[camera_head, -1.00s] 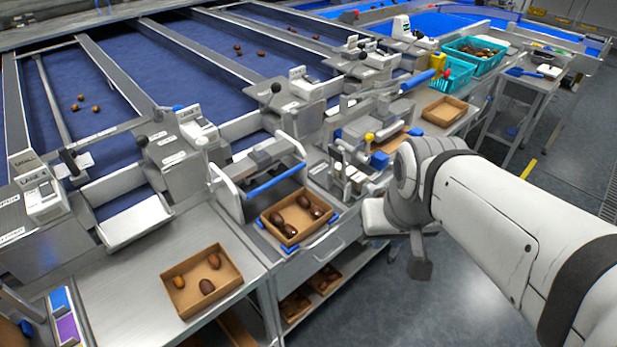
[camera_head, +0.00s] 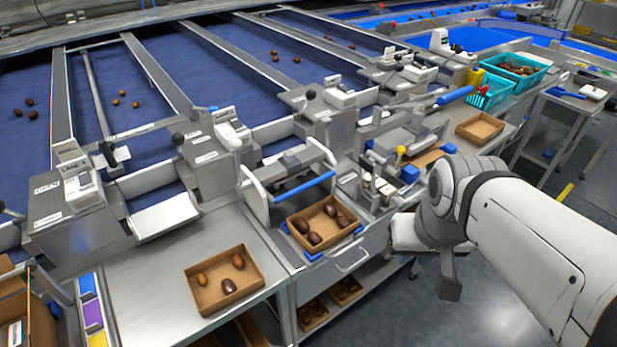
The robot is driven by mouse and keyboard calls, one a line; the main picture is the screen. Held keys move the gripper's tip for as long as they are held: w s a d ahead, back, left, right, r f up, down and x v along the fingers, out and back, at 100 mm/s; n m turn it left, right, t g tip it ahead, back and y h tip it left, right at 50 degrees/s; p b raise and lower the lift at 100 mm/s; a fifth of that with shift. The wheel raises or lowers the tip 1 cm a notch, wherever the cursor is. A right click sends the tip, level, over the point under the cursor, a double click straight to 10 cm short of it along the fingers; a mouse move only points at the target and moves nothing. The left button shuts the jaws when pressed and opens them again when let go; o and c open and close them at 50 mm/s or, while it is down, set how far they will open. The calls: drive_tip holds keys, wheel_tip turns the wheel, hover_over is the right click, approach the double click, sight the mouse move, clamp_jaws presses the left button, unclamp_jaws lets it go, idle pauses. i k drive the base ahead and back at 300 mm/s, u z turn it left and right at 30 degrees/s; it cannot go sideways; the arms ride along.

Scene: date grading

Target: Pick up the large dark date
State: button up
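A cardboard box (camera_head: 254,298) on the steel bench at lower centre-left holds three dates apart from each other: an amber one (camera_head: 202,279), a reddish-brown one (camera_head: 238,261) and a dark brown one (camera_head: 229,286). A second box (camera_head: 350,237) on the station to its right holds several dark dates, one of them at its front (camera_head: 315,238). I cannot tell which date is the largest. My gripper (camera_head: 448,287) hangs at the end of my arm at right, over the floor side of the bench and apart from both boxes. Its fingers are not clear, and no date shows in it.
A station with a blue-handled bar (camera_head: 304,187) stands behind the second box. Blue sorting lanes (camera_head: 225,85) with scattered dates run behind. Another box (camera_head: 480,141) and teal baskets (camera_head: 490,92) stand at back right. Boxes sit on a lower shelf (camera_head: 330,305). Bare bench (camera_head: 150,270) lies left of the first box.

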sight(229, 287)
drive_tip(key=u, duration=0.85)
drive_tip(key=k, duration=0.8)
drive_tip(key=u, duration=0.45)
drive_tip(key=i, duration=0.5)
